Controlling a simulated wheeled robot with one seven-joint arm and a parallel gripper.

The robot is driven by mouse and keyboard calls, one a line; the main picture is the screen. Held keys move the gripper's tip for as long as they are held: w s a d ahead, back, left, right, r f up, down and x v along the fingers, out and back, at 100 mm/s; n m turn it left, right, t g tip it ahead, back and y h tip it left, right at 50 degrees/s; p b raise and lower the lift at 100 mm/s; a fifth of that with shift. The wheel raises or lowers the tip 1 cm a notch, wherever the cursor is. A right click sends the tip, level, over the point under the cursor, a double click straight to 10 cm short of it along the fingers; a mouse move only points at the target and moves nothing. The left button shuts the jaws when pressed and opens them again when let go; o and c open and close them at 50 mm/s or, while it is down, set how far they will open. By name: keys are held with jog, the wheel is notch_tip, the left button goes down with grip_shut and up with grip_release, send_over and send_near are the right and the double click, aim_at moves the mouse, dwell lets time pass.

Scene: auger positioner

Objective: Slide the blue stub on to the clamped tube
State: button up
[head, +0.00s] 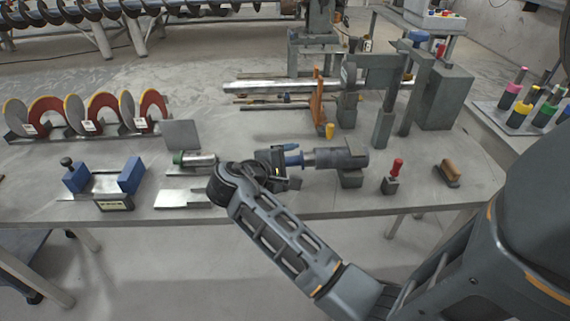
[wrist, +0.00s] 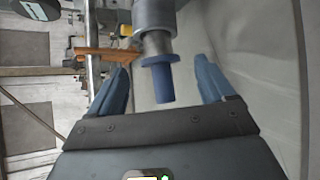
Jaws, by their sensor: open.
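The blue stub (wrist: 164,84) sits in line with the end of the grey clamped tube (wrist: 155,18) in the wrist view. Its collar (wrist: 160,61) appears to meet the tube's bright, narrower end; how far the two overlap is hidden. In the head view the stub (head: 292,156) lies at the left end of the horizontal tube (head: 336,158), which rests on a grey block. My gripper (wrist: 161,66) is open, one blue finger on each side of the stub with visible gaps. My gripper (head: 287,169) partly covers the stub in the head view.
A red-handled tool (head: 396,170) and a wooden-handled brush (head: 448,173) stand to the right of the tube. An orange upright (head: 317,98) and a yellow-topped piece (head: 330,131) are behind it. A metal cylinder (head: 200,160) and blue blocks (head: 130,174) lie left.

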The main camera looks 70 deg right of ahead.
aim_at(301, 159)
jog(key=x, duration=0.6)
jog(key=shift+d+f, duration=0.1)
jog(key=shift+d, duration=0.15)
grip_shut()
dwell(0.6)
jog(key=shift+r+p, duration=0.35)
jog(key=shift+p, duration=0.3)
jog(key=shift+s+p, duration=0.2)
jog(key=shift+p, duration=0.2)
dwell(1.1)
